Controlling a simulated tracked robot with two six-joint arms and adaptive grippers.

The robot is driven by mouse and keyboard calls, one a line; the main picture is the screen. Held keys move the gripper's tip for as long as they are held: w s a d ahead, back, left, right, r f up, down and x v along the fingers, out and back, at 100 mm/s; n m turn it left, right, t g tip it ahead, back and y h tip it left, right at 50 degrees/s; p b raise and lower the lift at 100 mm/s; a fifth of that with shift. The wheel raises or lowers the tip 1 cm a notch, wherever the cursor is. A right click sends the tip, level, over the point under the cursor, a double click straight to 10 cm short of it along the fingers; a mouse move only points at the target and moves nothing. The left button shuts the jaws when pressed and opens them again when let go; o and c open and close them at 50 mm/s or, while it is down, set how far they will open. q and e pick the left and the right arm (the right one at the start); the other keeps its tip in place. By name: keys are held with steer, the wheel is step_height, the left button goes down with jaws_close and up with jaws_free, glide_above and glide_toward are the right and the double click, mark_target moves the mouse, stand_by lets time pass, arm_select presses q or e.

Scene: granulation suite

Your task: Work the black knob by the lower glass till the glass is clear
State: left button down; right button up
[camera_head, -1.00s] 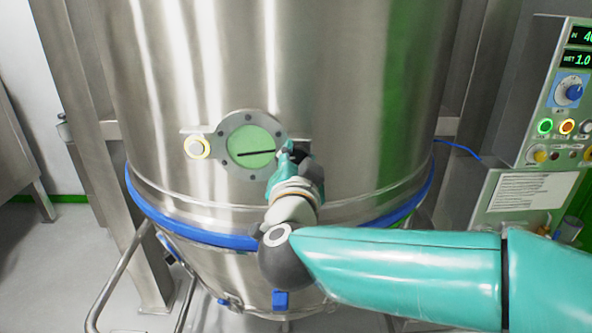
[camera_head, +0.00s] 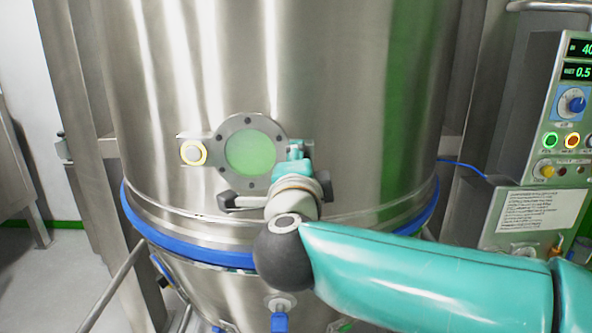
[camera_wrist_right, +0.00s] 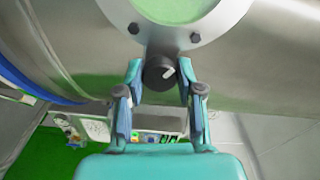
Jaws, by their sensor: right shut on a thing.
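The round lower glass (camera_head: 250,152) sits in a grey bolted ring (camera_head: 224,132) on the steel vessel. It looks pale, milky green, and no wiper line shows on it. The black knob (camera_wrist_right: 158,74) with a white mark is just beside the ring in the right wrist view. My right gripper (camera_wrist_right: 160,72) has a finger on either side of the knob and is shut on it. In the head view the right gripper (camera_head: 296,152) is at the ring's right edge and hides the knob. My left gripper is not in view.
A control panel (camera_head: 568,110) with a blue dial, lamps and a WET display reading 0.5 stands at right. A blue band (camera_head: 185,247) circles the vessel below.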

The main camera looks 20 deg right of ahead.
steer(key=shift+f, duration=0.2)
stand_by(0.3)
steer(key=o, duration=1.2)
steer(key=shift+d, duration=0.1)
steer(key=shift+c, duration=0.2)
steer(key=shift+r, duration=0.1)
steer(key=v, duration=1.2)
